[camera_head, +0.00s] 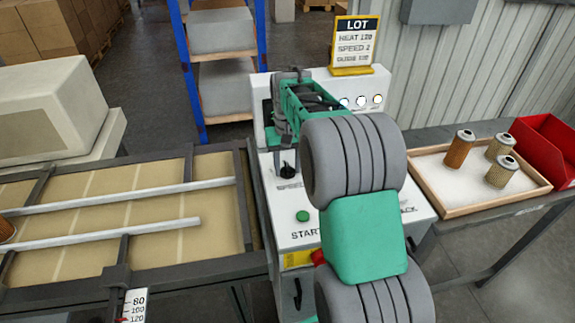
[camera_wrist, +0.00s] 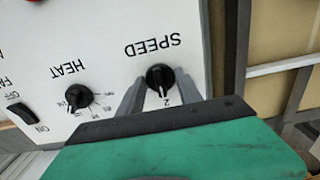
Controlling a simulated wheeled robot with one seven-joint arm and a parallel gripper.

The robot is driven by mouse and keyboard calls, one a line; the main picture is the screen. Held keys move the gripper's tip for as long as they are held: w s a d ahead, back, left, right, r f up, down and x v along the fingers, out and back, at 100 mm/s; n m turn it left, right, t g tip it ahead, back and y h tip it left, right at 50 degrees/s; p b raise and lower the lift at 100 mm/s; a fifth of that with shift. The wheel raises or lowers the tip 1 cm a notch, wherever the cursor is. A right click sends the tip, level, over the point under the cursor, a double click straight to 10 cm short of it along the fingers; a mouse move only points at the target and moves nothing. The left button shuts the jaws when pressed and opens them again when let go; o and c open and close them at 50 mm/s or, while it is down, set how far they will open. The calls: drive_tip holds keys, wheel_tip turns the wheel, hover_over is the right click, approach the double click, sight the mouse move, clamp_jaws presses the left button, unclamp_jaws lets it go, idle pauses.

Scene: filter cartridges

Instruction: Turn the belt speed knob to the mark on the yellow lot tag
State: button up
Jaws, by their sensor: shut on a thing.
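The belt speed knob (camera_wrist: 159,76) is black and sits above a printed 2 on the white panel, near the upside-down word SPEED in the wrist view. My gripper (camera_wrist: 161,83) has one grey finger on each side of the knob and is shut on it. The knob's pale line runs down toward the 2; other scale marks are hidden by my gripper. In the head view the speed knob (camera_head: 288,171) shows just below my gripper. The yellow lot tag (camera_head: 354,46) stands on top of the machine and reads SPEED 2, with a HEAT line above and a blurred third line.
The heat knob (camera_wrist: 74,97) and an on/off rocker switch (camera_wrist: 22,115) are beside the speed knob. A green START button (camera_head: 302,216) is on the panel. A wooden tray (camera_head: 424,186) with filter cartridges and a red bin (camera_head: 545,145) stand at right; the conveyor is at left.

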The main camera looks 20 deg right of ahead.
sight(287, 167)
drive_tip(key=shift+r, duration=0.1)
idle(0.3)
drive_tip(key=o, duration=1.4)
wheel_tip(287, 167, up, 8)
drive_tip(key=shift+f+b, duration=0.15)
drive_tip(key=shift+b, duration=0.2)
drive_tip(key=shift+a, duration=0.1)
